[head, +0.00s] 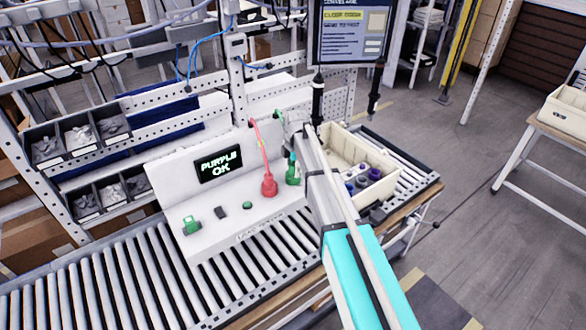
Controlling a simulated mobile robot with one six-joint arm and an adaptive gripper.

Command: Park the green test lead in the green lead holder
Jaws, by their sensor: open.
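The green test lead (292,158) stands upright at the right end of the white test console, just left of my arm. Its lower end meets the green lead holder (293,179); they overlap, and I cannot tell how deep the lead sits. A green cable piece (279,115) shows above and behind it. My gripper (291,127) is at the far end of my arm, above and close to the green lead. It is open, but its fingers are mostly hidden, so contact with the lead cannot be told.
The white console (240,229) shows "PURPLE OK" on its display (220,165). A red lead (267,178) stands left of the green one. A green clip-like part (191,226) sits at the left. A cream crate (381,191) with purple-topped items is right of my arm, on rollers.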

